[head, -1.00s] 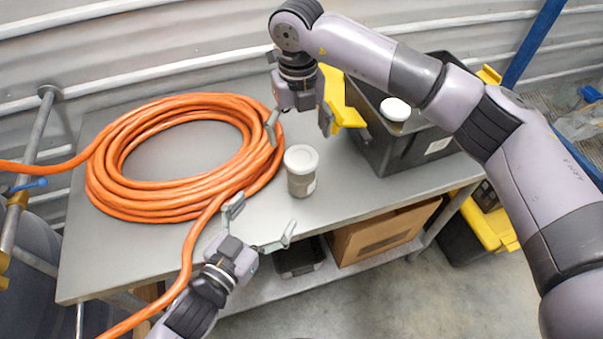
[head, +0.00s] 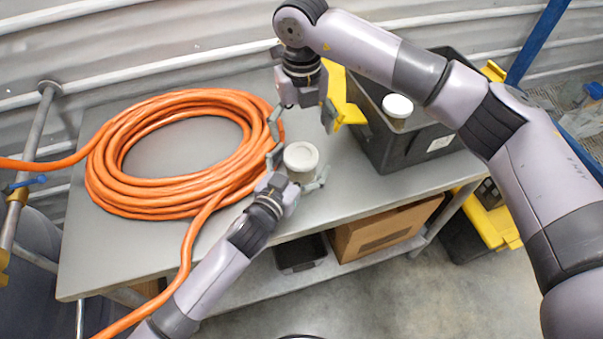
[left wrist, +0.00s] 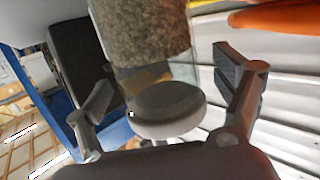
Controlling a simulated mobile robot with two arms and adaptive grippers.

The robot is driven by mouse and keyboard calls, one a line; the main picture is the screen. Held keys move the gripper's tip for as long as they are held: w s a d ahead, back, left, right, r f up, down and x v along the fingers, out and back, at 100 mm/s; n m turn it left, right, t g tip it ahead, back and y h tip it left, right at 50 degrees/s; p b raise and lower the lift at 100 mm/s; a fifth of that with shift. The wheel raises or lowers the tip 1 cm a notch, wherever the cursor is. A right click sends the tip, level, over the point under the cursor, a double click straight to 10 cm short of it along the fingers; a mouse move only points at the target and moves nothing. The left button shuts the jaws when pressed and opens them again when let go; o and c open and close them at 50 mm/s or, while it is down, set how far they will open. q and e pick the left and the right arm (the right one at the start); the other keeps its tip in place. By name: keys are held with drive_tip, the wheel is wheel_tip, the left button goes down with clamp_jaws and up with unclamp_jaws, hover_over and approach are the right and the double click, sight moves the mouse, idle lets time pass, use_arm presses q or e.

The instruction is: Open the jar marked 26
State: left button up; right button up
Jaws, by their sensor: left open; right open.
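A jar with a pale lid (head: 301,156) stands upright near the front edge of the grey table. In the left wrist view the jar (left wrist: 145,40) has clear walls and brown, grainy contents, with its pale lid on. I cannot read any number on it. My left gripper (head: 298,170) is open, with its fingers on either side of the jar; in the left wrist view the fingers (left wrist: 165,100) stand apart from it. My right gripper (head: 301,118) is open and empty, above and behind the jar. A second white-lidded jar (head: 397,107) stands at the black bin.
A coil of orange hose (head: 115,185) covers the left of the grey table (head: 130,262). A black bin (head: 385,150) with yellow flaps stands at the right. A cardboard box (head: 375,235) sits on the lower shelf. Bare table lies right of the jar.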

sight(302, 155)
drive_tip(key=shift+s+a, duration=0.1)
drive_tip(key=shift+s, duration=0.05)
use_arm(q)
drive_tip(key=shift+c, duration=0.4)
drive_tip(key=c, duration=2)
clamp_jaws()
use_arm(e)
drive_tip(key=m, duration=0.6)
drive_tip(key=shift+m, duration=0.3)
drive_tip(key=m, duration=0.5)
drive_tip(key=shift+r+m, duration=0.1)
drive_tip(key=shift+m, duration=0.2)
drive_tip(key=m, duration=1)
drive_tip(key=shift+f, duration=4)
